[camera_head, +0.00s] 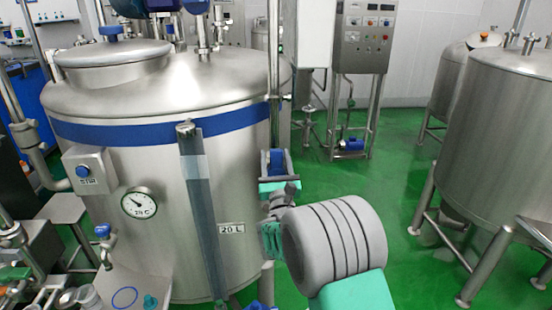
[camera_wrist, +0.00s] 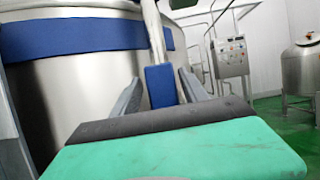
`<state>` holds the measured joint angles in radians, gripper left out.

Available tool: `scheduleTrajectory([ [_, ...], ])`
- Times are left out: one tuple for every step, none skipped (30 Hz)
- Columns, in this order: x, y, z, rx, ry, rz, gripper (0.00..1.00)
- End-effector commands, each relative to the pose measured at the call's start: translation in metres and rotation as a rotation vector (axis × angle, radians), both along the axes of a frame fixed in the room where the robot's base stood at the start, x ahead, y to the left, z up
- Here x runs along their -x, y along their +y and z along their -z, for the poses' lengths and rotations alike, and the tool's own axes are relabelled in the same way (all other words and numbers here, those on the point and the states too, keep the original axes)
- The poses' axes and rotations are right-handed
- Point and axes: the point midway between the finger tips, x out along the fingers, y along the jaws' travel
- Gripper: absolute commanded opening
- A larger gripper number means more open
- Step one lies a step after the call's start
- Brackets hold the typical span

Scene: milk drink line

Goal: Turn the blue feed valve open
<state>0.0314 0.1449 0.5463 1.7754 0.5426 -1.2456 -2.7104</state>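The blue feed valve handle (camera_head: 277,162) is on the upright pipe at the right side of the steel tank (camera_head: 170,215). In the wrist view the blue handle (camera_wrist: 161,86) stands upright between the two grey fingers of my gripper (camera_wrist: 160,84). The fingers are apart, one on each side of the handle, with what look like narrow gaps. I cannot tell whether either finger touches it. In the head view my gripper (camera_head: 277,172) is at the handle, with my wrist below and to the right. The valve body behind the handle is mostly hidden.
A thermometer dial (camera_head: 138,203) and a button box (camera_head: 90,170) are on the tank's front. Small blue-capped fittings (camera_head: 103,232) are at lower left. A control cabinet (camera_head: 363,38) stands behind. Another steel tank (camera_head: 490,130) is at right, with open green floor (camera_head: 390,190) between.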

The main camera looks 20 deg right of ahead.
Motion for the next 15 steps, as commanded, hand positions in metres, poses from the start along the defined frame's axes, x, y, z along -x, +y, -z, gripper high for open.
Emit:
scheduleTrajectory([
  [0.0, -0.001, -0.001, 0.0, -0.001, 0.001, 0.56],
  [0.0, -0.001, -0.001, -0.001, -0.002, 0.001, 0.56],
  [0.0, -0.001, -0.001, -0.001, -0.002, 0.001, 0.56],
  [0.0, -0.001, -0.001, -0.001, -0.002, 0.001, 0.56],
  [0.0, -0.001, -0.002, -0.001, -0.003, 0.001, 0.56],
  [0.0, -0.002, -0.002, -0.001, -0.003, 0.001, 0.56],
  [0.0, -0.002, -0.002, -0.001, -0.003, 0.001, 0.56],
  [0.001, -0.002, -0.001, -0.001, -0.003, 0.001, 0.56],
  [0.002, -0.001, 0.0, -0.001, -0.003, 0.001, 0.56],
  [0.004, -0.001, 0.002, -0.002, -0.004, 0.001, 0.56],
  [0.007, 0.001, 0.005, -0.002, -0.003, 0.0, 0.56],
  [0.013, 0.002, 0.009, -0.001, -0.003, 0.0, 0.56],
  [0.018, 0.003, 0.012, -0.001, -0.003, -0.001, 0.56],
  [0.024, 0.004, 0.015, 0.0, -0.004, 0.0, 0.56],
  [0.032, 0.006, 0.019, 0.0, -0.004, 0.001, 0.56],
])
